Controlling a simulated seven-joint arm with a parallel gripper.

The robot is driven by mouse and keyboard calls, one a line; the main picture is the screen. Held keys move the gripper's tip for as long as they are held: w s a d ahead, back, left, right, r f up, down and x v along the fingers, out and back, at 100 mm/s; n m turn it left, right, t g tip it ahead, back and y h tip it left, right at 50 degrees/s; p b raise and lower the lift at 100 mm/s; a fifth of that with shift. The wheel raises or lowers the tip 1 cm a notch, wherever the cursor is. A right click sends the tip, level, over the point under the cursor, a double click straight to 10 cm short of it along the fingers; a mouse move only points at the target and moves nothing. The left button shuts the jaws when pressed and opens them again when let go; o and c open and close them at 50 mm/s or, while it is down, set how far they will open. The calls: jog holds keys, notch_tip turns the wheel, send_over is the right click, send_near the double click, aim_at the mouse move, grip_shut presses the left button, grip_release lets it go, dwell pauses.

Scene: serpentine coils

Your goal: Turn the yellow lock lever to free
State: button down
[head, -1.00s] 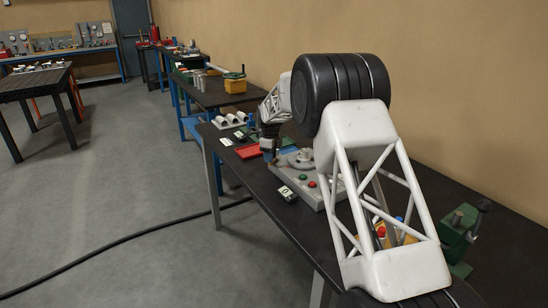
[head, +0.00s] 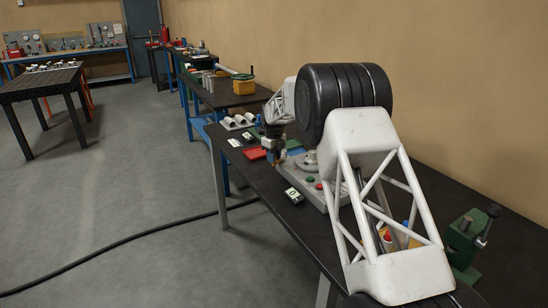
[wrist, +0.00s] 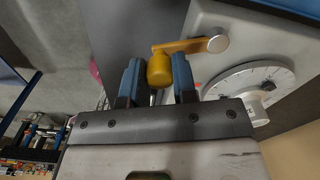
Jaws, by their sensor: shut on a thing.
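The yellow lock lever (wrist: 184,47) is in the wrist view, on the edge of a pale grey plate (wrist: 212,17). Its arm runs left from a round silver pivot (wrist: 217,43) to a thick yellow knob (wrist: 159,71). My gripper (wrist: 157,76) has its two blue fingers on either side of the knob and is shut on it. In the head view my gripper (head: 273,150) is low at the left side of the grey fixture (head: 318,189); the lever cannot be made out there.
A white graduated dial (wrist: 249,79) sits on the plate, right of my gripper. A red tray (head: 255,153), a small meter (head: 293,195) and several white cylinders (head: 238,121) lie nearby. A green vise (head: 467,236) stands at the bench's near right.

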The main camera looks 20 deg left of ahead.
jog(key=c, duration=0.9)
grip_release()
jog(key=shift+r, duration=0.15)
jog(key=shift+r, duration=3.75)
jog(key=shift+r, duration=0.1)
